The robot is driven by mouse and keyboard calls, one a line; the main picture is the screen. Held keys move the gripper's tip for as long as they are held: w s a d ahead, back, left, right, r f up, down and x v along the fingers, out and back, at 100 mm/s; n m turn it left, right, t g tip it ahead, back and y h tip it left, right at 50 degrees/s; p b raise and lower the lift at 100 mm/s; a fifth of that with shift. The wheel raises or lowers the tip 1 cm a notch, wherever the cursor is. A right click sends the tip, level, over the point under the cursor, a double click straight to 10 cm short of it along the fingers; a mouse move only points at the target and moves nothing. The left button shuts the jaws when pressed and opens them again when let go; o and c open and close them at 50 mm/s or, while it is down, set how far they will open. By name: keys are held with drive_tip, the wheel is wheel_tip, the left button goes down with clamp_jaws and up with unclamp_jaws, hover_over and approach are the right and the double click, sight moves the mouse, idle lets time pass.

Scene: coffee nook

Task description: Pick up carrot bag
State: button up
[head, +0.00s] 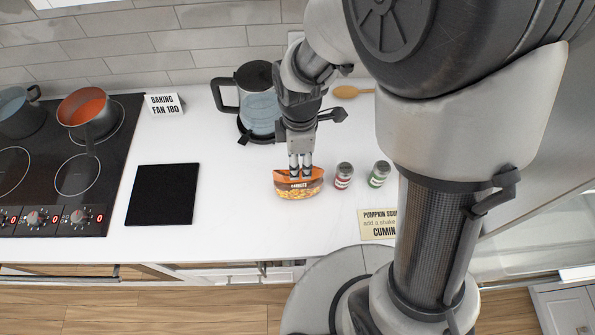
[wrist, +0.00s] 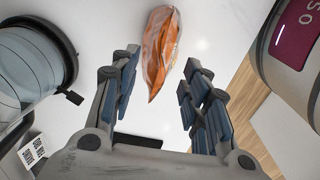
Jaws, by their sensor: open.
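The carrot bag (head: 298,186) is an orange packet with a dark label, lying on the white counter in the head view. In the wrist view the bag (wrist: 160,48) shows its orange contents through clear wrapping, past the fingertips and roughly between their lines. My gripper (head: 300,170) points down at the bag's back edge in the head view. In the wrist view my gripper (wrist: 160,82) is open with nothing between its fingers. In the head view the fingertips overlap the bag's top edge; I cannot tell whether they touch it.
Two spice jars, one red-labelled (head: 343,177) and one green-labelled (head: 379,174), stand close right of the bag. A kettle (head: 259,106) stands behind left. A black board (head: 163,194) lies left, near the stove (head: 62,170). A cumin card (head: 378,225) is at the front right. The counter between board and bag is clear.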

sight(286, 188)
wheel_tip(286, 188, down, 5)
drive_tip(key=shift+s+a+r+b, duration=0.1)
drive_tip(key=shift+a+b, duration=0.05)
drive_tip(key=shift+b, duration=0.45)
drive_tip(key=shift+c, duration=0.4)
clamp_jaws()
